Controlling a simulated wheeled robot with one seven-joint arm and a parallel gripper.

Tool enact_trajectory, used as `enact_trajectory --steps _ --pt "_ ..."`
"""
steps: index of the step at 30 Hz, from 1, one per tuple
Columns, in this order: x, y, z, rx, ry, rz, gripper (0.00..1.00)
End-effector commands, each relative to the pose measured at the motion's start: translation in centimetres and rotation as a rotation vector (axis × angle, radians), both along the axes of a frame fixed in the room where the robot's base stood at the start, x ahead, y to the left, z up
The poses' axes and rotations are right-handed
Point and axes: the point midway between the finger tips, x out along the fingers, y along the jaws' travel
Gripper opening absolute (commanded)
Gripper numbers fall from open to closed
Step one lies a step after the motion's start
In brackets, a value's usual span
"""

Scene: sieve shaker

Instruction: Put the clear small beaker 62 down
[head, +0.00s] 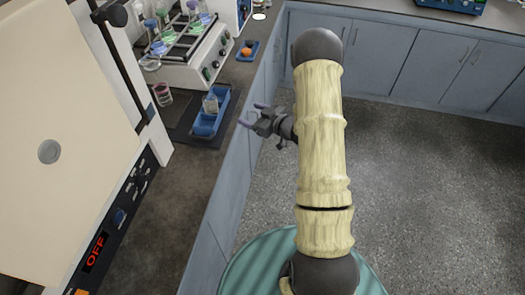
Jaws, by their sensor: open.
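A clear small beaker (210,103) stands upright in a blue tray (224,113) near the counter's right edge. I cannot read any number on it. My gripper (252,115) is to the right of the tray, just past the counter edge, with its jaws pointing left towards the counter. The jaws are apart with nothing between them, and there is a gap between them and the beaker.
A clear glass dish or stack with a reddish part (162,94) is left of the tray. Behind stands a shaker (186,72) with several flasks. A small blue tray with an orange item (246,52) is further back. A large oven-like appliance (75,130) reading OFF fills the left.

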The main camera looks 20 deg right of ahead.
Motion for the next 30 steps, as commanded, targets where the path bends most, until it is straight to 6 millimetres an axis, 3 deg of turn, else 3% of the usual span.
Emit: enact_trajectory --steps 1,5,11,17,27,30 --pt "0.3 0.2 1.2 -0.046 0.032 -0.034 0.69" --pt "0.0 -0.1 3.1 -0.151 0.153 -0.146 0.69" --pt "-3.2 -0.1 5.9 -0.253 0.361 -0.311 0.69" --pt "-9.5 0.8 8.3 -0.288 0.597 -0.444 0.69" --pt "-23.7 4.9 11.0 -0.247 1.015 -0.542 0.69" --pt "-25.7 5.6 11.2 -0.234 1.076 -0.544 0.69"
